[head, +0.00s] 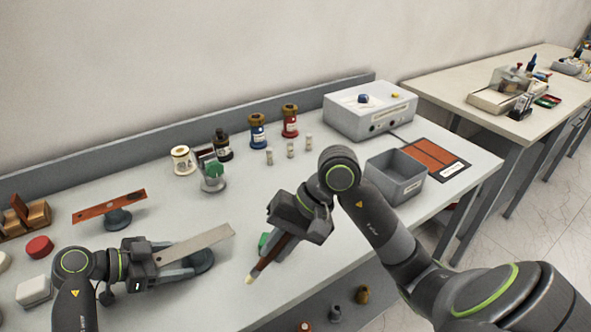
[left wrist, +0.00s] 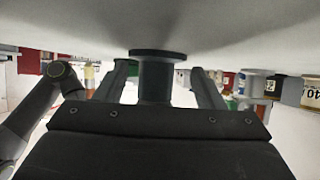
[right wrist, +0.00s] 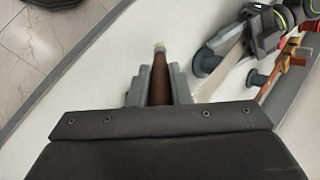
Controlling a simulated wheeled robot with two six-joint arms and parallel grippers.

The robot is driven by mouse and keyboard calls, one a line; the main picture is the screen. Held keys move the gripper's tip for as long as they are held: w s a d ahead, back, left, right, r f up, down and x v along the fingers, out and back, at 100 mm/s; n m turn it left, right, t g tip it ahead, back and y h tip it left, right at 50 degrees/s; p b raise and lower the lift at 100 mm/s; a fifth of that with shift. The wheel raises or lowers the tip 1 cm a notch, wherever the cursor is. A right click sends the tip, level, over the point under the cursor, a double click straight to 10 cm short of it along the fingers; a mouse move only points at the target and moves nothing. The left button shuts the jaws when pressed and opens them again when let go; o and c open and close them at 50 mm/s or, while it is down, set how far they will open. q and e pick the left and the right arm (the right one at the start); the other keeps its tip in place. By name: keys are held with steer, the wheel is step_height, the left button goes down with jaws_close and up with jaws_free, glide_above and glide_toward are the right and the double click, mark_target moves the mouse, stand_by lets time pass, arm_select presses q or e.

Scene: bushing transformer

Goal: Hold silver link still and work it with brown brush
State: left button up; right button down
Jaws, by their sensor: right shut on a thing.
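The silver link (head: 205,241) is a long flat plate lying on a small dark round stand (head: 204,262). My left gripper (head: 180,266) is at the link's left part, low by the stand. In the left wrist view its spread fingers are on either side of the stand's post (left wrist: 156,82), with gaps showing. The brown brush (head: 265,261) has a pale tip and points down and left. My right gripper (head: 287,236) is shut on its handle, also seen in the right wrist view (right wrist: 160,80). The brush tip is to the right of the link and apart from it.
An orange plate (head: 109,205) lies on another stand at the left. A red round piece (head: 39,247) and a white block (head: 33,290) are near my left arm. Bottles and jars stand at the back. A grey bin (head: 396,178) and white box (head: 369,110) are at the right.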

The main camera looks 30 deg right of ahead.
arm_select(q)
steer(key=c, duration=1)
steer(key=o, duration=1)
steer(key=shift+o, duration=0.2)
steer(key=v, duration=1.2)
